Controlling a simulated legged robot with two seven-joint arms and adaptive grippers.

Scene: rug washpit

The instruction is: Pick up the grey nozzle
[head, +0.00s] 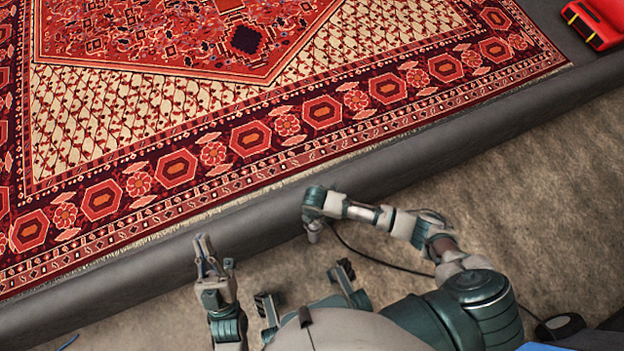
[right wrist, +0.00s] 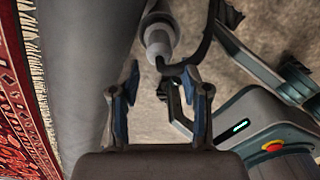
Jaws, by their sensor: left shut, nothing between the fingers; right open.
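The grey nozzle (right wrist: 158,38) shows in the right wrist view as a pale cylinder beside the kerb, near the top of the picture. A dark hose (right wrist: 205,40) curves beside it. My right gripper (right wrist: 160,78) is open and empty, with the nozzle beyond its fingertips, not between them. In the head view my right gripper (head: 314,232) points down near the kerb, and the nozzle cannot be made out there. My left gripper (head: 208,256) is shut and empty at the lower left, away from the nozzle.
A dark grey rounded kerb (head: 270,215) crosses the head view, with a patterned red rug (head: 180,120) beyond it. A red object (head: 597,22) with yellow edges sits at the top right. A dark cable (head: 385,262) runs across the brown floor (head: 540,190), which is mostly clear at right.

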